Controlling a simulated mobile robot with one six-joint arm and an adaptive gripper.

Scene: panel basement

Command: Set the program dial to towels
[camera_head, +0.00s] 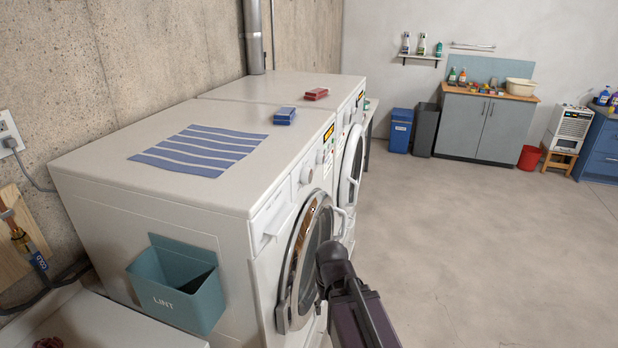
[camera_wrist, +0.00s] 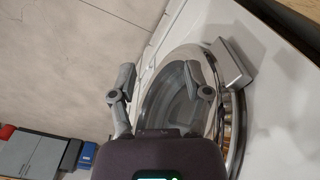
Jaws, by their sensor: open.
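The near white washing machine (camera_head: 235,200) has a round dial (camera_head: 307,173) high on its front panel, to the right of the drawer (camera_head: 270,225). The dial's marks are too small to read, so its setting cannot be told. The round glass door (camera_head: 312,255) sits below the panel. My gripper (camera_wrist: 166,80) is open and empty in the wrist view, with its two fingers spread in front of a round glass door (camera_wrist: 175,100). In the head view my dark arm stands before the near door and the fingers cannot be made out. No dial is clear in the wrist view.
A second white machine (camera_head: 285,88) stands behind the first. A striped cloth (camera_head: 200,150), a blue box (camera_head: 284,115) and a red box (camera_head: 316,94) lie on top. A teal lint bin (camera_head: 178,285) hangs on the near side. The floor (camera_head: 470,250) at right is clear.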

